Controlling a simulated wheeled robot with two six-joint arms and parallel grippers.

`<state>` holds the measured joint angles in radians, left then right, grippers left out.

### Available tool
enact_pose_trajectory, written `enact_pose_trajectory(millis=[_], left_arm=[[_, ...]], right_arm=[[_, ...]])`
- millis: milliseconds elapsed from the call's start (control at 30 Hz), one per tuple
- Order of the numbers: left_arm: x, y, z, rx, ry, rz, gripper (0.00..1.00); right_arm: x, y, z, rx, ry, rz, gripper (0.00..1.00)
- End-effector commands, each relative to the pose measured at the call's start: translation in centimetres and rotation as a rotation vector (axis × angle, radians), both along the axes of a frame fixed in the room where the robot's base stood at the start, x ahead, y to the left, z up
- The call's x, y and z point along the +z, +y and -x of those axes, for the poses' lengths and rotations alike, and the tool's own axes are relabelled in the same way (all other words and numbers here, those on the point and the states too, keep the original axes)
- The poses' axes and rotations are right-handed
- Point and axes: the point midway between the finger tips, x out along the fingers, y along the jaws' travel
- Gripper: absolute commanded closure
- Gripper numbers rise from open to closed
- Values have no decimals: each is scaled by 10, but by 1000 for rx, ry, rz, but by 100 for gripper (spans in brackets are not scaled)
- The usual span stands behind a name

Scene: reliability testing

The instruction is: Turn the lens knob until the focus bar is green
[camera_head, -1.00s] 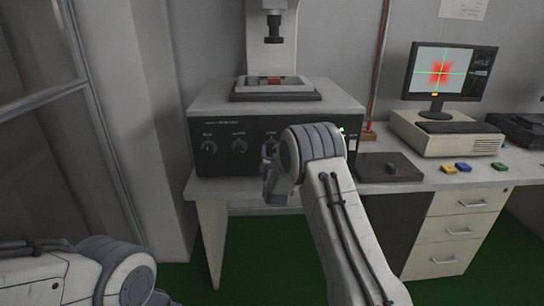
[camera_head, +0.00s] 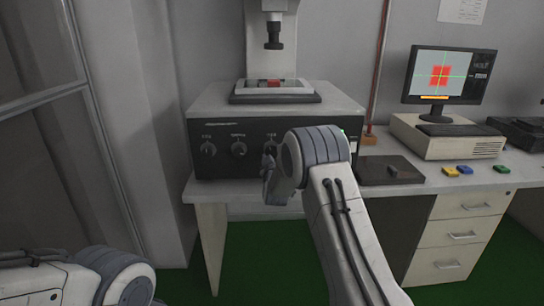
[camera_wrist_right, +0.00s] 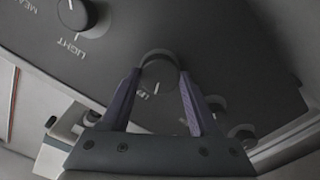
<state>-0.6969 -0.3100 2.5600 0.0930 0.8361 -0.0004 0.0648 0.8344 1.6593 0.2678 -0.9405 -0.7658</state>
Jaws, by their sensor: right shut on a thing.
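The grey instrument box has a dark front panel (camera_head: 222,165) with a row of round knobs. My right gripper (camera_head: 268,168) is at the right knob of the row in the head view and hides part of it. In the right wrist view, the two fingers (camera_wrist_right: 159,78) are shut on this round dark knob (camera_wrist_right: 158,73), one on each side.
A knob marked LIGHT (camera_wrist_right: 75,14) is near the held knob. A stage tray (camera_head: 275,97) sits on the box under a dark lens tube (camera_head: 274,32). A dark pad (camera_head: 390,171) and coloured blocks (camera_head: 465,170) lie on the desk to the right.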

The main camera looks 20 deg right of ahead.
Motion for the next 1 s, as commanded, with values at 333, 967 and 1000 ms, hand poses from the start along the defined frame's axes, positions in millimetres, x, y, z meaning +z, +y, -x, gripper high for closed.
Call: enact_pose_trajectory(millis=[333,967,1000], left_arm=[[0,0,0,0,0,0,21],[4,0,0,0,0,0,21],[4,0,0,0,0,0,21]], right_arm=[[0,0,0,1,92,316,94],[0,1,0,1,202,702,94],[0,1,0,1,204,710,94]])
